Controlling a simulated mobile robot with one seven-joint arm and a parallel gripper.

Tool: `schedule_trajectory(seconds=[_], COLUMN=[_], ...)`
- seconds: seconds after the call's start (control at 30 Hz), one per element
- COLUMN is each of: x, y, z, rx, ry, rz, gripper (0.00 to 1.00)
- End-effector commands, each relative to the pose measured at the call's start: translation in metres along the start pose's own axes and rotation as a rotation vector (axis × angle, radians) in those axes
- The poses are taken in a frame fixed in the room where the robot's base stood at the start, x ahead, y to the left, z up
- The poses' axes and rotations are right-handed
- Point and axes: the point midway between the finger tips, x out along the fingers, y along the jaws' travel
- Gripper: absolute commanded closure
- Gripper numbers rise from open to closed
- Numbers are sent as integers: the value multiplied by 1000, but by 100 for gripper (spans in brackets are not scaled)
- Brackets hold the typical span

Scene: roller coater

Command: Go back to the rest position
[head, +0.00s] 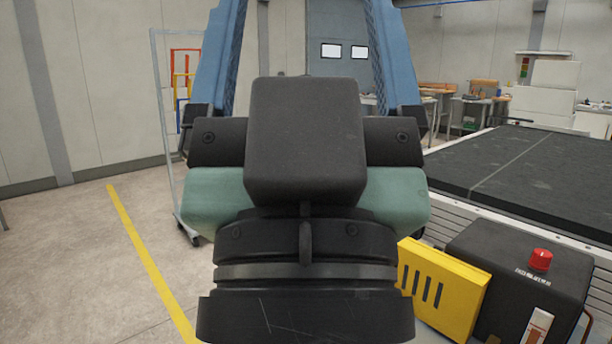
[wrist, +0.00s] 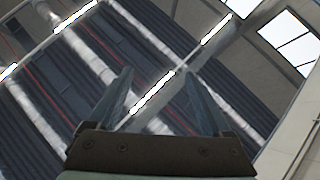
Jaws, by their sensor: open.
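My gripper (head: 304,25) is held up close in front of the head camera and fills the middle of that view. Its two blue fingers stand wide apart and point upward, and their tips run out of the top of the picture. In the wrist view my gripper (wrist: 157,73) is open, with nothing between its fingers, and the roof lies behind them. No object touches it in either view.
A yellow slotted panel (head: 440,290) and a black control box with a red knob (head: 540,260) stand at the lower right. A long dark-topped machine bed (head: 540,175) lies behind them. A wheeled frame (head: 163,120) stands at the left. Floor at the left is clear, with a yellow line.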

Motion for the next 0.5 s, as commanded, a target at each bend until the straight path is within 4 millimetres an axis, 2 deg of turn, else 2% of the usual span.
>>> schedule_trajectory(seconds=[0.03, 0.2, 0.4, 0.5], x=[24, 61, 97, 108], y=[0, 0, 0, 0], z=[-22, -57, -92, -101], rx=[0, 0, 0, 0], ry=[0, 0, -1, -1], rz=[0, 0, -1, -1], gripper=[17, 17, 17, 17])
